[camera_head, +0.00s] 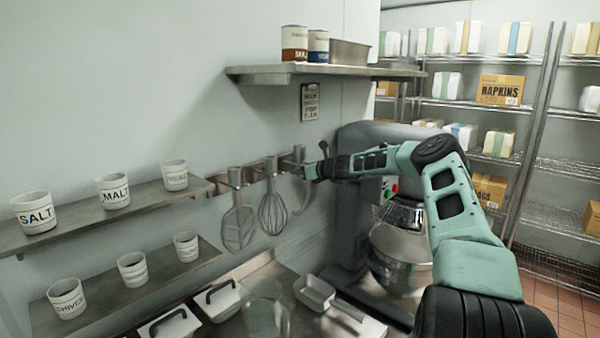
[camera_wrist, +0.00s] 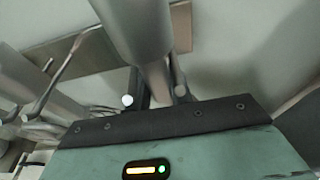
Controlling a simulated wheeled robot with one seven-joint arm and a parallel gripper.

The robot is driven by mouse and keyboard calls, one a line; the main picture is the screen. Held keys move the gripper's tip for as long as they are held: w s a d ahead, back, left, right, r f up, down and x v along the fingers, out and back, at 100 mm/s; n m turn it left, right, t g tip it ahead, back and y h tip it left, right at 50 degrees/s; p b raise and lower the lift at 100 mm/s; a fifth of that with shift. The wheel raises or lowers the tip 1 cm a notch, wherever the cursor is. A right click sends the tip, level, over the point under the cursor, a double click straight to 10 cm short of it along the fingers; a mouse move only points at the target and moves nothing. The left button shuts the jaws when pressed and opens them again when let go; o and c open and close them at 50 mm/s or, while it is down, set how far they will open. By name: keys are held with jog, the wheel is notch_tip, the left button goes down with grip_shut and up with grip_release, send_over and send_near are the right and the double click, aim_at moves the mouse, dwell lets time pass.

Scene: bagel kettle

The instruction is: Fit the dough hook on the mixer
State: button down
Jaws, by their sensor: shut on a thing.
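The dough hook (camera_head: 299,153) hangs at the right end of the wall rack (camera_head: 258,172), its grey shank up and its curved part below, partly hidden by my gripper. My gripper (camera_head: 307,171) reaches in from the right and is shut on the dough hook's shank. In the wrist view the thick grey shank (camera_wrist: 140,28) rises from between my jaws (camera_wrist: 154,90). The grey mixer (camera_head: 352,215) stands to the right, behind my arm, with its steel bowl (camera_head: 398,268) beneath the head. My arm hides part of the mixer head.
A flat beater (camera_head: 238,228) and a whisk (camera_head: 272,213) hang left of the hook, close by. A wall shelf (camera_head: 325,72) with cans and a pan is above. Lidded containers, a clear vessel and a small pan (camera_head: 314,292) stand on the counter below.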

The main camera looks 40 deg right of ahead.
jog(key=shift+s+d+b, duration=0.1)
jog(key=shift+s+b, duration=0.25)
jog(key=shift+s, duration=0.1)
jog(key=s+b, duration=0.5)
jog(key=s, duration=0.5)
jog(key=shift+d, duration=0.35)
jog(key=shift+r, duration=0.1)
jog(key=s+b, duration=0.1)
jog(key=s, duration=1.1)
jog(key=shift+d, duration=0.45)
jog(key=shift+s, duration=0.1)
